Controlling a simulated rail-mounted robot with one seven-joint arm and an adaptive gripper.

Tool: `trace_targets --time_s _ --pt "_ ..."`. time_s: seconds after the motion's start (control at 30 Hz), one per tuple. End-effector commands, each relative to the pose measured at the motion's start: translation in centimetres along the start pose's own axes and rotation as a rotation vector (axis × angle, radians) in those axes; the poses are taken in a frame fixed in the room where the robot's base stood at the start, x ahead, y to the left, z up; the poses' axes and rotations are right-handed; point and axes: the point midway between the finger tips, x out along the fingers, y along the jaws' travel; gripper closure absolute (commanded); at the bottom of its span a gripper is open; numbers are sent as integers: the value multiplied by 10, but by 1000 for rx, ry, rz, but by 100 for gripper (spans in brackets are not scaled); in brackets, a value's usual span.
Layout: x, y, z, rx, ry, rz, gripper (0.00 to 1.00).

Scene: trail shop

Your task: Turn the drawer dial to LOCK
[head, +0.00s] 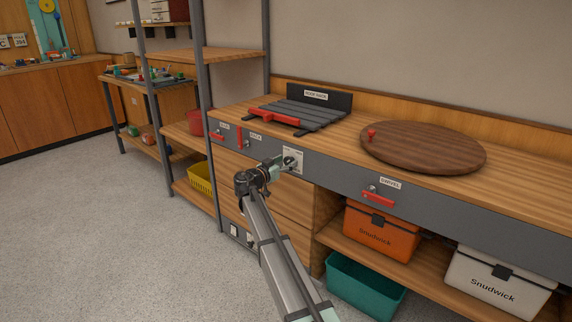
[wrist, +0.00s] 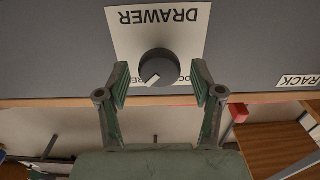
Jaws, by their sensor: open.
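The drawer dial (wrist: 159,67) is a dark round knob on a white plate (wrist: 118,30) marked DRAWER, which appears upside down in the wrist view. Its white pointer mark slants to the lower left in that view. Small words beside the knob's lower edge are partly hidden by the fingers and knob, so I cannot read them fully. My gripper (wrist: 160,75) is open, with one finger on each side of the knob and a visible gap on both sides. In the head view my gripper (head: 277,166) is at the plate (head: 293,154) on the grey counter front.
Red handles (head: 378,198) and a red lever (head: 240,138) sit along the same counter front. A round wooden board (head: 425,150) and a dark slatted rack (head: 305,112) are on top. An orange box (head: 380,235) and teal bin (head: 362,288) are below.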

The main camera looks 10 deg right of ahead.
Motion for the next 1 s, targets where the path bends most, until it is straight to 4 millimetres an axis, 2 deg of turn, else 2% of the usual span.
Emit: trace_targets --time_s 0.3,0.33,0.4,0.5,0.8,1.0 --pt "3 0 0 0 0 0 34" --pt "3 0 0 0 0 0 37" --pt "3 0 0 0 0 0 62" --pt "3 0 0 0 0 0 92" --pt "3 0 0 -14 0 0 92" --pt "3 0 0 -82 0 0 92"
